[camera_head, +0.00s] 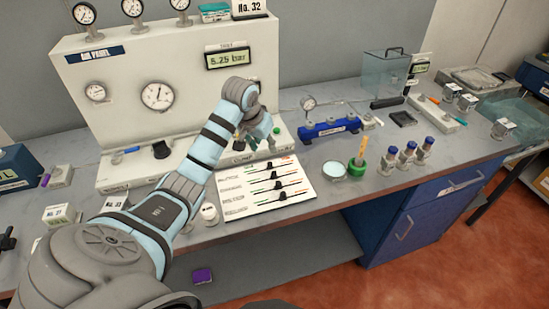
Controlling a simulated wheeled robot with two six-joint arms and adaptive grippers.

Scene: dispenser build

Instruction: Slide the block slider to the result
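A white slider panel (268,190) lies flat on the bench in the middle. It carries several horizontal slots with black knobs, and small labels at its left that are too small to read, so I cannot tell which is the block slider. My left arm reaches in from the lower left. My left gripper (262,135) hangs behind the panel's far edge, in front of the white gauge board, and seems apart from the knobs. Its fingertips are small and partly hidden, so their opening is unclear. A digital display (227,58) on the board shows a reading in bar. My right gripper is out of view.
The gauge board (150,60) rises behind the arm. Right of the panel are a round dish (334,170), a green holder (357,166) and several blue-capped bottles (406,154). A blue manifold (329,128) stands behind. The panel's front edge is near the bench edge.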

